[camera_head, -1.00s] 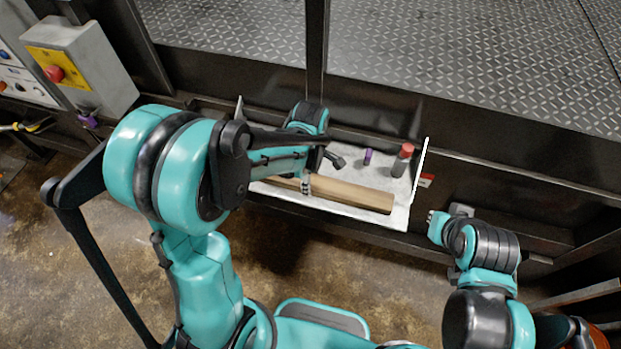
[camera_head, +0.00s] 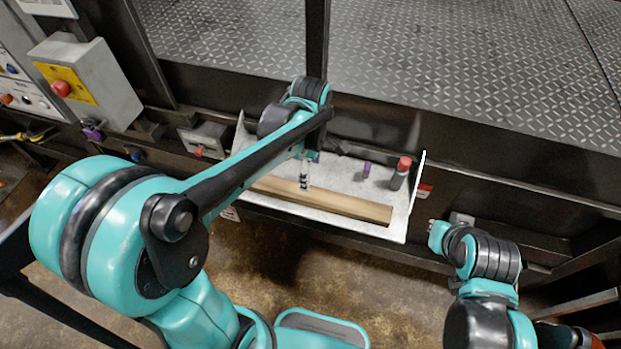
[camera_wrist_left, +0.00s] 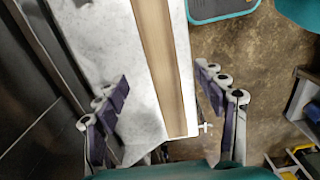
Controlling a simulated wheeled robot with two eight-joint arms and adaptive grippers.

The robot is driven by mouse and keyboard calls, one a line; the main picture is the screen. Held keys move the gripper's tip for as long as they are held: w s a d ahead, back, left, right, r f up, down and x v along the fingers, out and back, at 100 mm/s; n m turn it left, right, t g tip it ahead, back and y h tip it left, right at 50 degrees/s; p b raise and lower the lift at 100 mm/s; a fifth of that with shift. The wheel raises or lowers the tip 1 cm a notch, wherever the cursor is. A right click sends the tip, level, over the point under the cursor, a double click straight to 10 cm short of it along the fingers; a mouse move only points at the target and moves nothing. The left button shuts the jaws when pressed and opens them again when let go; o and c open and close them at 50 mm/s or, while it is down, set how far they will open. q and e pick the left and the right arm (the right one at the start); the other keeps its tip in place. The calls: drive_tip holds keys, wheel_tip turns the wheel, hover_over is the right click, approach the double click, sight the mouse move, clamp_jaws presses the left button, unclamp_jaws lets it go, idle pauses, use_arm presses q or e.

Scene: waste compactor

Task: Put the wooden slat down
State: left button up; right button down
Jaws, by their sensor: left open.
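The wooden slat (camera_head: 345,205) is a long, light-brown bar. It lies lengthwise along the near side of a white tray (camera_head: 404,197). In the left wrist view the slat (camera_wrist_left: 164,55) runs from the top edge down between the spread fingers of my left gripper (camera_wrist_left: 165,97), with a gap on each side. In the head view my left gripper (camera_head: 304,180) is over the slat's middle, its fingers small and partly hidden by the arm. My right gripper (camera_head: 438,233) is right of the tray, away from the slat; its fingers are too unclear to read.
A red-capped dark cylinder (camera_head: 400,173) and a small purple item (camera_head: 366,170) stand on the tray's right part. A dark metal frame lies behind the tray. A control box with a red button (camera_head: 61,88) is at upper left. Bare floor lies in front.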

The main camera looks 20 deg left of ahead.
use_arm(q)
drive_tip(key=s+a+r+m+t, duration=0.2)
drive_tip(key=s+m, duration=0.3)
drive_tip(key=m, duration=0.3)
drive_tip(key=s+a+r+m+t, duration=0.2)
drive_tip(key=s+m+t, duration=0.3)
drive_tip(key=m, duration=0.4)
drive_tip(key=shift+s+a+r+m, duration=0.3)
drive_tip(key=shift+a+r, duration=0.05)
drive_tip(key=shift+r, duration=0.05)
